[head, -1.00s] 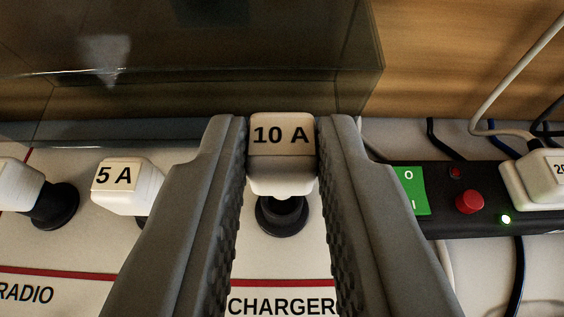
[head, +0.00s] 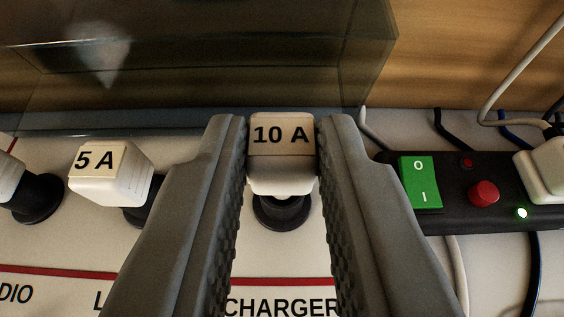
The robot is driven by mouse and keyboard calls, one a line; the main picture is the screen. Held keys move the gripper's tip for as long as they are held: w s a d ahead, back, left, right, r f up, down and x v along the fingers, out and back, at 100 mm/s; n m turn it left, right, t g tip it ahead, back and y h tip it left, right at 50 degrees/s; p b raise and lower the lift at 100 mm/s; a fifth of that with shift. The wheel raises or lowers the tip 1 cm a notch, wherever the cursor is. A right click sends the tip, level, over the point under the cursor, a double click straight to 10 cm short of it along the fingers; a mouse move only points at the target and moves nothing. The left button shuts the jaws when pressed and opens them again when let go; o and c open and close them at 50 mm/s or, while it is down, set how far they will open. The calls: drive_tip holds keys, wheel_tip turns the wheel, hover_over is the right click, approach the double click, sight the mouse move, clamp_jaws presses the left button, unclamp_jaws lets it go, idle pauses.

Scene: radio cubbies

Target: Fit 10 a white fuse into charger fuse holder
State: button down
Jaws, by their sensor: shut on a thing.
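A white fuse marked "10 A" (head: 281,134) is held between the two dark grey fingers of my gripper (head: 281,150), which is shut on it. The black round charger fuse holder (head: 281,214) shows just below the fuse in the picture, above the "CHARGER" label (head: 282,306). The fuse covers the holder's upper part. I cannot tell whether the fuse's lower end is inside the holder or only over it.
A white "5 A" fuse (head: 110,172) sits tilted in a black holder at left, with another holder (head: 36,199) farther left. At right is a black power strip (head: 450,192) with a green switch (head: 420,183) and cables. A glass-like box (head: 190,70) stands behind.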

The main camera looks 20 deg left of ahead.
drive_tip(key=shift+f, duration=0.9)
drive_tip(key=c, duration=1.2)
unclamp_jaws()
drive_tip(key=shift+s+r, duration=0.1)
drive_tip(key=v, duration=1.7)
drive_tip(key=shift+s+d, duration=0.1)
drive_tip(key=s+d+r+m+t+h, duration=0.1)
drive_tip(key=s+d+r+m+t, duration=0.1)
drive_tip(key=s+d+r, duration=1.05)
drive_tip(key=s+d+r+t+h, duration=0.1)
drive_tip(key=s+d, duration=0.1)
drive_tip(key=s, duration=0.4)
drive_tip(key=s+d+r, duration=0.1)
drive_tip(key=s+r, duration=0.1)
drive_tip(key=s, duration=0.4)
drive_tip(key=s+d+r+m+t+h, duration=0.1)
drive_tip(key=s+d, duration=0.1)
drive_tip(key=s, duration=0.5)
drive_tip(key=shift+d+r+t+h, duration=0.15)
drive_tip(key=shift+d+t+h, duration=0.15)
drive_tip(key=shift+d, duration=0.05)
